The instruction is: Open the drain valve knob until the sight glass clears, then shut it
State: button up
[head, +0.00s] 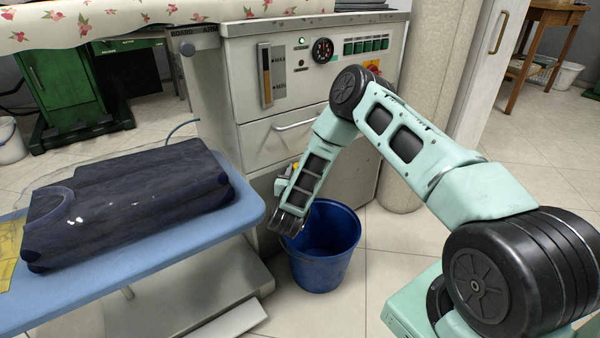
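The sight glass (266,75) is a tall narrow gauge on the left of the cream machine's front, marked MAX and MIN. It looks brownish, but its exact level is too small to read. A small yellow part (296,167) shows low on the machine, just behind my forearm; it may be the drain valve knob, mostly hidden. My arm reaches down in front of the machine.
A blue bucket (322,262) stands on the floor below my wrist. A blue ironing board (150,262) with a folded dark garment (125,200) is at left. The machine's panel (330,48) has a lit green lamp, a dial and green buttons. Tiled floor is clear right of the bucket.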

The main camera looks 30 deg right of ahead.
jog(key=o, duration=1)
